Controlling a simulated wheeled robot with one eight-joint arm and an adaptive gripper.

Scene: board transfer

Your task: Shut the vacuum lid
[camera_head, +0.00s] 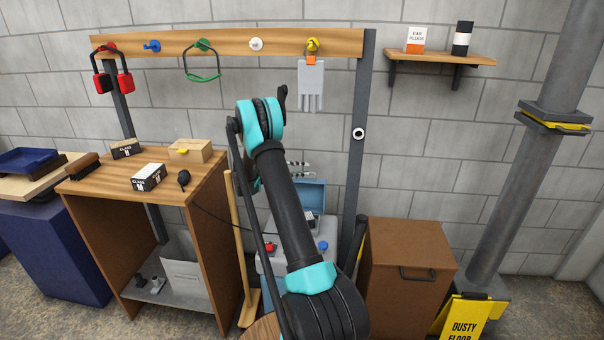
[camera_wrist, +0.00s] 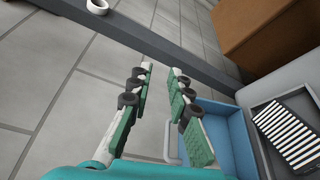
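The vacuum (camera_head: 325,258) is a pale grey body standing on the floor behind my arm, largely hidden by it. Its blue lid (camera_head: 314,190) stands raised and open. In the wrist view the lid (camera_wrist: 230,128) is at the lower right, with a pale loop handle (camera_wrist: 169,145) on its near edge. A striped black and white filter (camera_wrist: 287,128) shows in the open vacuum to its right. My gripper (camera_wrist: 162,71) has its two fingers apart with nothing between them, beside the lid. In the head view my gripper (camera_head: 304,170) is partly hidden, just above the lid.
A wooden workbench (camera_head: 105,190) with boxes stands left, and a broom (camera_head: 242,245) leans beside it. A rack post (camera_head: 361,130) rises behind. A brown cabinet (camera_head: 405,290) stands right of the vacuum. A yellow floor sign (camera_head: 464,318) is at the lower right.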

